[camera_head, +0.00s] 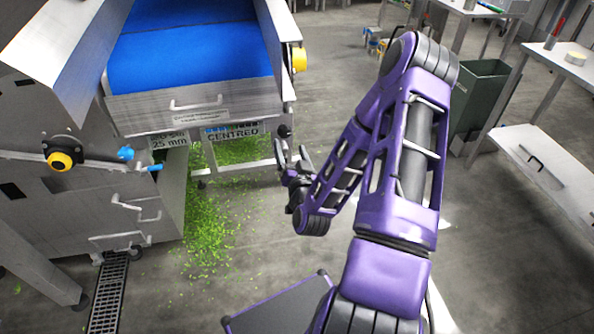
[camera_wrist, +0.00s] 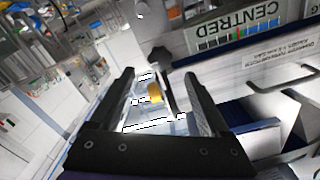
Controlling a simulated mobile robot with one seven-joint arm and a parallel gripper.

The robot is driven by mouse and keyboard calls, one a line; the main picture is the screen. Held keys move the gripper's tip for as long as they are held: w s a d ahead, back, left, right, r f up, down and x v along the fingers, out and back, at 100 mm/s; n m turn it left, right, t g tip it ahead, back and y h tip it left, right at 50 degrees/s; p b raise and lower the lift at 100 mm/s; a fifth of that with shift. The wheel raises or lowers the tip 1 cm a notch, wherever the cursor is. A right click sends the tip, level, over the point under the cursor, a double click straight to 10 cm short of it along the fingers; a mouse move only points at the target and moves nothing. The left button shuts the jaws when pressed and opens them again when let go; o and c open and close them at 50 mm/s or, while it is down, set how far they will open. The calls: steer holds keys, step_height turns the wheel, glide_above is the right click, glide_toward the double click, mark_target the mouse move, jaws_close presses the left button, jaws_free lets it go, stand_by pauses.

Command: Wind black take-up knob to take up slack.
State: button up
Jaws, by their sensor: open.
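The black take-up knob (camera_head: 284,131) sits at the right end of the steel conveyor frame, beside the CENTRED scale plate (camera_head: 233,131). In the wrist view, the dark lobed knob (camera_wrist: 160,57) shows just beyond and between my fingertips. My gripper (camera_head: 291,150) is just below the knob in the head view, with its fingers pointing up at it. In the wrist view my gripper (camera_wrist: 160,78) is open, with nothing held between the fingers. I cannot tell whether a finger touches the knob. The blue belt (camera_head: 190,55) lies above the plate.
A yellow knob (camera_head: 299,59) sits higher on the frame. A yellow-black knob (camera_head: 62,158) and blue handles (camera_head: 126,153) are at left. A drawer-like handle (camera_wrist: 282,80) projects near the knob. Green scraps (camera_head: 210,215) litter the floor. A grey bin (camera_head: 483,95) stands right.

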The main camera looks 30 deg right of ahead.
steer(key=p+v, duration=0.3)
steer(key=v, duration=0.6)
